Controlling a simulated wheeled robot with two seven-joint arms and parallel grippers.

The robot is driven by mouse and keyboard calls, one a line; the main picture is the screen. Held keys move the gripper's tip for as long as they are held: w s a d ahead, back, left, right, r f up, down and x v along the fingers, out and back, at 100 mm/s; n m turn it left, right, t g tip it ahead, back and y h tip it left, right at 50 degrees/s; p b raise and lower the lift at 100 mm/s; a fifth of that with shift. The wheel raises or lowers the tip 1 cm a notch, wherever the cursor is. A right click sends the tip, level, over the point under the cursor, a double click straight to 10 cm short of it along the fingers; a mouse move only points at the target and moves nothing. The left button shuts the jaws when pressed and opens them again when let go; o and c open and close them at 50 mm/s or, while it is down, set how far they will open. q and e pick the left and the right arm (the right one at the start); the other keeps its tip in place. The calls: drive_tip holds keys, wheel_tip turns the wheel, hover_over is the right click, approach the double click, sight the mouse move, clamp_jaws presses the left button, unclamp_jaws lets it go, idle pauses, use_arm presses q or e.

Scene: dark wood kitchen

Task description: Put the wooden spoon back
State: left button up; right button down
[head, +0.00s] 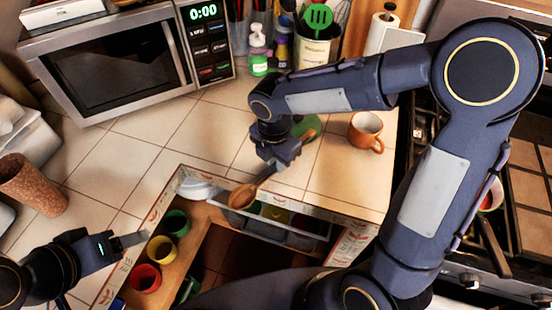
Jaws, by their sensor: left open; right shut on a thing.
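The wooden spoon (242,196) is in my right gripper (276,165), which is shut on its handle. The spoon's bowl points down and left, over the near edge of the tiled counter and the opening below it. My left gripper (132,240) is open and empty at the lower left, beside the colored cups. A pale utensil crock (314,53) holding a green slotted turner (318,18) stands at the back of the counter.
An orange mug (366,131) stands right of my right gripper. A microwave (125,62) is at the back left, with soap bottles (258,50) beside it. Green, yellow (160,249) and red (146,278) cups stand in the lower opening.

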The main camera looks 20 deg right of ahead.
drive_tip(key=shift+f+b, duration=0.3)
drive_tip(key=shift+f, duration=0.1)
drive_tip(key=c, duration=1.3)
unclamp_jaws()
drive_tip(key=shift+o, duration=0.2)
drive_tip(key=shift+r, duration=0.1)
wheel_tip(320, 180, up, 7)
drive_tip(key=shift+a, duration=0.1)
drive_tip(key=shift+s+r, duration=0.1)
drive_tip(key=shift+r, duration=0.25)
drive_tip(key=s+d+m+t+y, duration=0.1)
drive_tip(key=s+d+m, duration=0.2)
drive_tip(key=s+m, duration=0.2)
drive_tip(key=s+d+r+m+t+y, duration=0.1)
drive_tip(key=s+m, duration=0.4)
drive_tip(key=m, duration=0.7)
drive_tip(key=s+d+m+t+y, duration=0.2)
drive_tip(key=s+d+m, duration=0.3)
drive_tip(key=m, duration=0.4)
drive_tip(key=shift+s+d+r+t, duration=0.15)
drive_tip(key=shift+s+d+t, duration=0.1)
drive_tip(key=shift+s+t, duration=0.35)
